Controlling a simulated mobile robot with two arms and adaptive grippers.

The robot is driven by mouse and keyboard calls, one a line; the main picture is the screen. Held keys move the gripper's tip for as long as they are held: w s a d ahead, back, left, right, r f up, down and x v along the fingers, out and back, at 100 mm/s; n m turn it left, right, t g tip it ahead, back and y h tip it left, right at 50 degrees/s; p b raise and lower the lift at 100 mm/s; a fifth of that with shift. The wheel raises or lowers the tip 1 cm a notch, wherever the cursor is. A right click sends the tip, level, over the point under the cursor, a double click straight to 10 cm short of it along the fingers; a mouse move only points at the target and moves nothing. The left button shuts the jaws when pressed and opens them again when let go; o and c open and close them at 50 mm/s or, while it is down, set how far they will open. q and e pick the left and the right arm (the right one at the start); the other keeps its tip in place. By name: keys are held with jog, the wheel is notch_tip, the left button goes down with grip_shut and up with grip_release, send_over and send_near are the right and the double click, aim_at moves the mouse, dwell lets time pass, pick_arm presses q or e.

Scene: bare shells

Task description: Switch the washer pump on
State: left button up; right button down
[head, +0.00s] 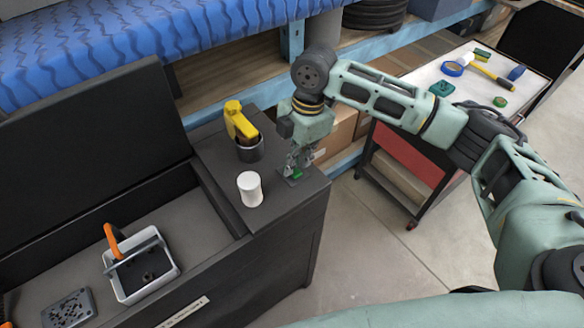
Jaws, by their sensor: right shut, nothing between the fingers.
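My left gripper is not in view.
A white cylinder (250,189) and a yellow-handled tool in a dark cup (250,148) stand left of my right gripper. A white caddy (142,265) with an orange handle and a perforated grey plate (69,309) lie in the open black chest. A tool cart (449,82) stands at right.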

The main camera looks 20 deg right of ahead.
aim_at(297, 173)
jog(key=shift+f, duration=0.2)
dwell(0.6)
jog(key=shift+f, duration=0.8)
dwell(0.4)
notch_tip(297, 173, up, 7)
jog(key=p, duration=0.7)
dwell(0.6)
jog(key=shift+f, duration=0.1)
